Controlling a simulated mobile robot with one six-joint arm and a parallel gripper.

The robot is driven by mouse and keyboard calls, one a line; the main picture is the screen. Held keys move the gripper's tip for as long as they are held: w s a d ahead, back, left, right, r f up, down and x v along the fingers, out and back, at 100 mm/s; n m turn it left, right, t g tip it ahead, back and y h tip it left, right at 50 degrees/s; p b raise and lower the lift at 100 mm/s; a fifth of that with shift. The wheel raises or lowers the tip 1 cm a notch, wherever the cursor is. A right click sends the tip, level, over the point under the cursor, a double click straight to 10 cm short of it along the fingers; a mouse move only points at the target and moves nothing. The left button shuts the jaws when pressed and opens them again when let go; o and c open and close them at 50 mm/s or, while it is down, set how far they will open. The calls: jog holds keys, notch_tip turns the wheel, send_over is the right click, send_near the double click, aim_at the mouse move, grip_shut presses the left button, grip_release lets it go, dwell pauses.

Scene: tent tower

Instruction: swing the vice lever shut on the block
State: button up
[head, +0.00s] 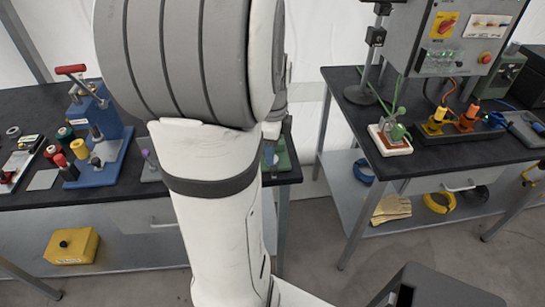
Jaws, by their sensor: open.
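I cannot make out a vice with a block in it for certain. A small green device with an upright green lever (396,95) stands on a white plate (390,147) on the right table; it may be a clamp or the vice. A green base (284,160) shows partly at the right end of the left table, mostly hidden behind my arm. My arm fills the middle of the head view. My gripper is not visible.
On the left table (25,198) stands a blue press (104,140) with a red handle, near several coloured knobs. The right table (430,158) carries a grey control box (455,50), a stand (360,94) and orange connectors (435,122). A floor gap separates the tables.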

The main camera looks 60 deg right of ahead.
jog(key=shift+r, duration=1.15)
jog(key=shift+c, duration=0.3)
